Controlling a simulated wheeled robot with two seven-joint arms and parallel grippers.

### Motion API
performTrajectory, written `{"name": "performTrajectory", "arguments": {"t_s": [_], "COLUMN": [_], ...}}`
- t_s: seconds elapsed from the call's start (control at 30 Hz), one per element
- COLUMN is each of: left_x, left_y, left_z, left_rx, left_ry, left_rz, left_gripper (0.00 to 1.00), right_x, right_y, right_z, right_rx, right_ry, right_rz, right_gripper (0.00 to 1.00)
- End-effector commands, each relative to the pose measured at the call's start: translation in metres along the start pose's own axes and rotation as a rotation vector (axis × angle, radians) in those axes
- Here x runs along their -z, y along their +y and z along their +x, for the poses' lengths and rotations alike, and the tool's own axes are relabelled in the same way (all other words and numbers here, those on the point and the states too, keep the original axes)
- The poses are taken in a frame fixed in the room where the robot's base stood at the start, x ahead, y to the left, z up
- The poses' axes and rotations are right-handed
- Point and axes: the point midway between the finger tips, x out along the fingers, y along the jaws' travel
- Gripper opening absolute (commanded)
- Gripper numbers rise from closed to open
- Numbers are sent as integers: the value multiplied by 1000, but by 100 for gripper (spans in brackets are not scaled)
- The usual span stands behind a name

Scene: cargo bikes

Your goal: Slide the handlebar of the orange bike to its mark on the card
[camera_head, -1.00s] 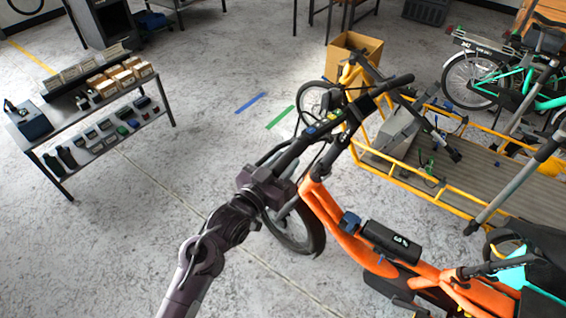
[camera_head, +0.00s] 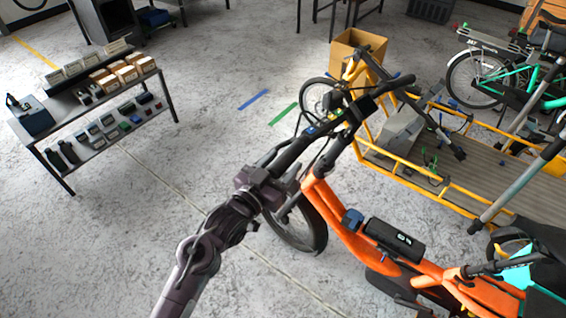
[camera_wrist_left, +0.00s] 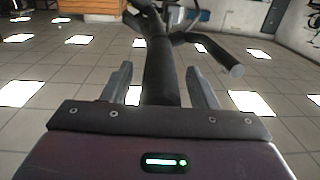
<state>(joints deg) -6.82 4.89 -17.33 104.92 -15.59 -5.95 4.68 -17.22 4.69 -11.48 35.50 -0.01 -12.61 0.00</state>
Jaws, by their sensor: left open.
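The orange bike (camera_head: 345,218) stands upright in the middle of the head view, with its front wheel below the gripper. Its dark handlebar (camera_head: 292,152) runs from my left gripper up to the right, with small blue, yellow and green parts near its middle. My left gripper (camera_head: 275,181) is at the near-left end of the handlebar. In the left wrist view, the dark bar (camera_wrist_left: 160,75) passes between the open fingers (camera_wrist_left: 160,88), with gaps on both sides. I cannot make out the card or its mark. My right gripper is not in view.
A yellow-framed cargo bed (camera_head: 450,185) and a teal bike (camera_head: 515,85) stand on the right. A cardboard box (camera_head: 358,45) is behind. A two-level bench (camera_head: 95,125) with boxes and small devices stands left. Floor between bench and orange bike is clear.

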Motion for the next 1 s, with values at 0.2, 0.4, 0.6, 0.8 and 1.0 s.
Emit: {"name": "performTrajectory", "arguments": {"t_s": [0.2, 0.4, 0.6, 0.8, 1.0], "left_x": [-5, -4, -1, -1, -2], "left_y": [0, 0, 0, 0, 0], "left_z": [-38, -64, -70, -70, -69], "left_rx": [0, 0, 0, 0, 0], "left_ry": [-4, -4, -3, -3, -3], "left_rz": [2, 1, -1, 0, -1], "left_gripper": [53, 53, 53, 53, 53], "right_x": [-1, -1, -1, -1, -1], "right_y": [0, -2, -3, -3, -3], "right_z": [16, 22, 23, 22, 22], "right_rx": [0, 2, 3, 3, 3], "right_ry": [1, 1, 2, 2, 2], "right_rz": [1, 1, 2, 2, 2], "right_gripper": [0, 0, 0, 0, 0]}}
